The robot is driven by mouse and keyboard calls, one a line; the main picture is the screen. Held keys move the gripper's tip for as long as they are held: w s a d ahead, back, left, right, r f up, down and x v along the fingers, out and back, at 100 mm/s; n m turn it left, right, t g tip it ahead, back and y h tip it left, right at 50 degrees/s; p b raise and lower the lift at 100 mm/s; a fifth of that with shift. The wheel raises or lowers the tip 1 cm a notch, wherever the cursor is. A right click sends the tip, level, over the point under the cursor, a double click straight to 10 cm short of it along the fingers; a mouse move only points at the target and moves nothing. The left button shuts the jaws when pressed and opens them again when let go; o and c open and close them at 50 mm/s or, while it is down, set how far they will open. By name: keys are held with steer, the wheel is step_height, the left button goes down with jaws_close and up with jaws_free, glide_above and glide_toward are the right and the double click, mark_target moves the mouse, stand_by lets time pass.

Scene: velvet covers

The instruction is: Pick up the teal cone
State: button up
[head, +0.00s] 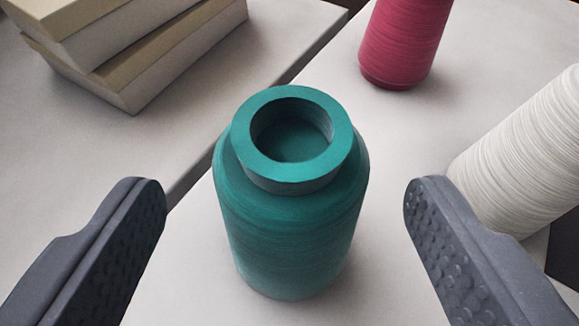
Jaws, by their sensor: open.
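The teal cone (290,225) stands upright in the middle of the head view on a pale surface. It looks like a thread spool with a round hollow top. My gripper (285,205) is open, with one dark, dimpled finger to the left of the cone and one to the right. There is a visible gap between each finger and the cone's sides. Nothing is held. The finger bases run out of the picture at the lower corners.
A crimson spool (405,40) stands behind the cone to the right. A white spool (528,150) is at the right, close behind the right finger. Stacked cream blocks (135,45) lie at the upper left. A dark gap (297,68) divides the pale surfaces (200,290).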

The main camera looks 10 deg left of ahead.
steer(key=shift+b+x, duration=0.65)
steer(key=shift+x, duration=2.2)
steer(key=shift+d, duration=0.1)
steer(key=c, duration=1.1)
